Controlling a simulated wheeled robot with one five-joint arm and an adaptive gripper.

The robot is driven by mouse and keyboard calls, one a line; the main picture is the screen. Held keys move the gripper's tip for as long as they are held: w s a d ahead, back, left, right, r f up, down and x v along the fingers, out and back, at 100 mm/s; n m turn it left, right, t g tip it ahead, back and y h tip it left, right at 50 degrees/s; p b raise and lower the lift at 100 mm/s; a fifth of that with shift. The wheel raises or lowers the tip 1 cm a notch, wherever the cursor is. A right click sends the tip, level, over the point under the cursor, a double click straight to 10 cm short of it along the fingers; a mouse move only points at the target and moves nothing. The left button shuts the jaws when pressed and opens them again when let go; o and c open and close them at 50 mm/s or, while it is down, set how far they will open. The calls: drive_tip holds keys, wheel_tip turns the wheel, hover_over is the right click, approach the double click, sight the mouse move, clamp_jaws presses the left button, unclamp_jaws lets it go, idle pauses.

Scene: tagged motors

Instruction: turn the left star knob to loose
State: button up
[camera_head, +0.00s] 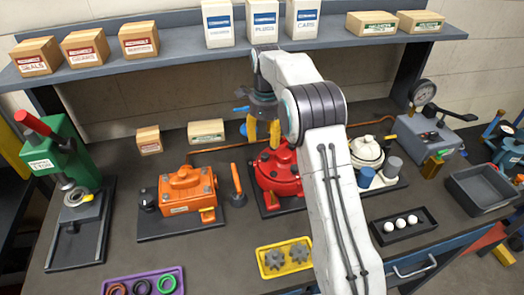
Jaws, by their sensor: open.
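My gripper (263,138) points down with two yellow fingers apart, over the back of the red motor housing (279,172). It looks empty; contact with anything below cannot be told. A blue rounded part (243,129) shows just left of the fingers, partly hidden; its shape is unclear. No star knob is plainly identifiable. Two grey toothed, star-like pieces lie in a yellow tray (285,258) at the front, a left one (274,259) and a right one (299,252). The orange motor (187,190) has a dark round part (148,200) on its left. My arm hides part of the bench.
A green press (62,155) stands at left. A cream-white housing (366,152), a gauge unit (432,130) and a grey bin (479,187) are at right. A black tray (404,226) holds three white balls. An orange-handled tool (238,180) stands between the motors. A shelf (190,58) with boxes spans the back.

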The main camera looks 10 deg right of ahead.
sight(265, 155)
drive_tip(key=shift+w+f, duration=0.1)
drive_tip(key=shift+f, duration=0.65)
drive_tip(key=shift+f+p, duration=0.6)
drive_tip(key=shift+f, duration=2.45)
drive_tip(key=shift+c, duration=0.2)
clamp_jaws()
